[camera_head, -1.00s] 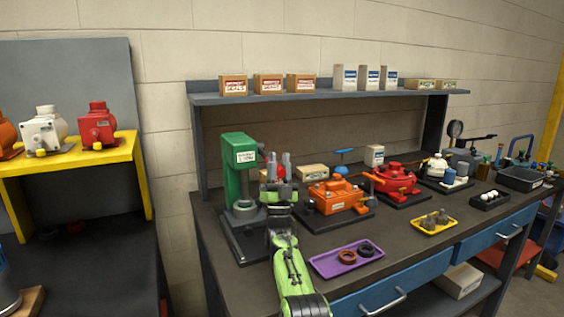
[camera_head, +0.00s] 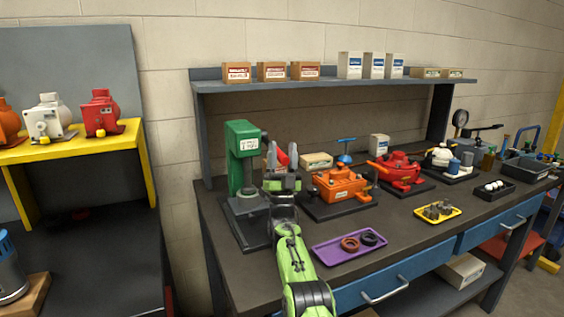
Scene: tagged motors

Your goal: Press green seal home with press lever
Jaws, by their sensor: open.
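The green press (camera_head: 243,160) stands on a dark base at the left end of the workbench. A red piece, which looks like the press lever's handle (camera_head: 293,154), shows just right of the press head. My gripper (camera_head: 280,160) is open, at the right side of the press, with its grey fingers close to the red handle. I cannot tell whether the handle lies between the fingers or behind them, or whether they touch. I see no green seal. The spot under the press head (camera_head: 247,198) shows a grey round part, too small to read.
An orange motor (camera_head: 341,187) stands close right of my gripper, with a red motor (camera_head: 398,170) beyond. A purple tray (camera_head: 330,257) with two rings lies at the bench front. A yellow tray (camera_head: 455,212) holds small metal parts. The shelf (camera_head: 340,80) hangs behind.

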